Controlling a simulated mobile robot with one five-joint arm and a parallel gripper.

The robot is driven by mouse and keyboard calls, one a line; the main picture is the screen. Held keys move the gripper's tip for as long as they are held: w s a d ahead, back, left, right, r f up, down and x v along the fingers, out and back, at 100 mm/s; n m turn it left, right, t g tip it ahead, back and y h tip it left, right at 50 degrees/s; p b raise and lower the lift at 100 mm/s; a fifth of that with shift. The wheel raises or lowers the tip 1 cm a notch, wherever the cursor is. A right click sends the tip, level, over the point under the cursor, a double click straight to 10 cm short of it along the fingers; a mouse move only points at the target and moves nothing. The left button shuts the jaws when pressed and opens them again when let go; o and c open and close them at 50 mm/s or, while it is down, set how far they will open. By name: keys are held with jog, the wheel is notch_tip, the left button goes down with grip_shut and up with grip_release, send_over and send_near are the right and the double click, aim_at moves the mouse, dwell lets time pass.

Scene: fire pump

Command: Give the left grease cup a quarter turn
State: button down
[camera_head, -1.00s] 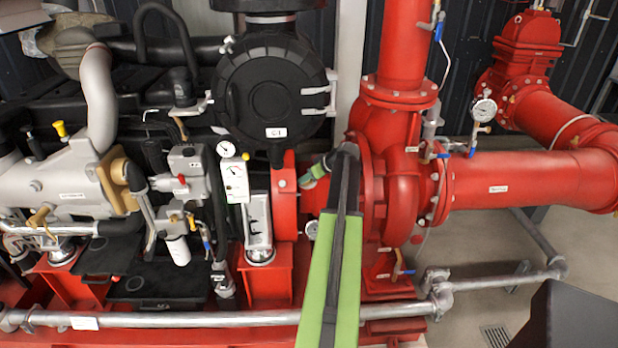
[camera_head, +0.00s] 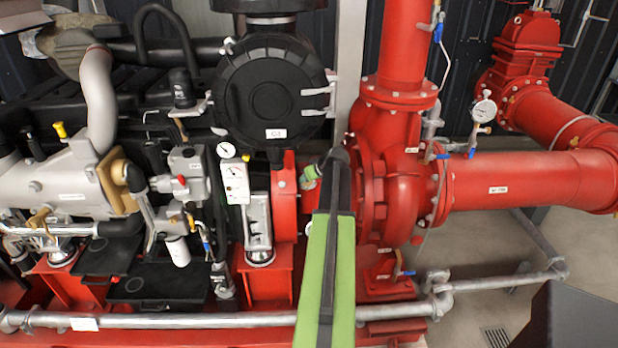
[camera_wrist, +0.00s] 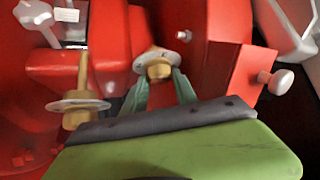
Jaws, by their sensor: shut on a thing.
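In the wrist view a brass grease cup (camera_wrist: 158,70) with a pale disc sits between the two teal fingers of my gripper (camera_wrist: 161,76). The fingers are shut on it. A second brass grease cup (camera_wrist: 80,112), with a similar disc and a thin brass stem, stands apart to the left, outside the fingers. In the head view my gripper (camera_head: 310,174) is small, at the red housing between engine and pump. My green and dark arm covers much of that place, and neither cup can be made out there.
The red pump casing (camera_head: 400,200) stands right of my arm. A gauge panel (camera_head: 235,182) is to the left. A grey pipe (camera_head: 200,320) runs along the front. In the wrist view a red block with a pale knob (camera_wrist: 280,80) lies close on the right.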

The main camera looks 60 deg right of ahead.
jog(key=shift+w+a+m+g+h, duration=0.1)
jog(key=shift+m+g+h, duration=0.3)
jog(key=shift+m, duration=0.3)
jog(key=shift+a+m+g+h, duration=0.1)
jog(key=shift+m+g+h, duration=0.1)
jog(key=shift+m+h, duration=0.4)
jog(key=shift+m, duration=0.3)
jog(key=c, duration=1)
grip_release()
jog(key=shift+o, duration=0.2)
jog(key=p+v, duration=1.2)
jog(key=v, duration=0.5)
jog(key=shift+r, duration=0.2)
jog(key=shift+s+f, duration=0.1)
jog(key=shift+s, duration=0.1)
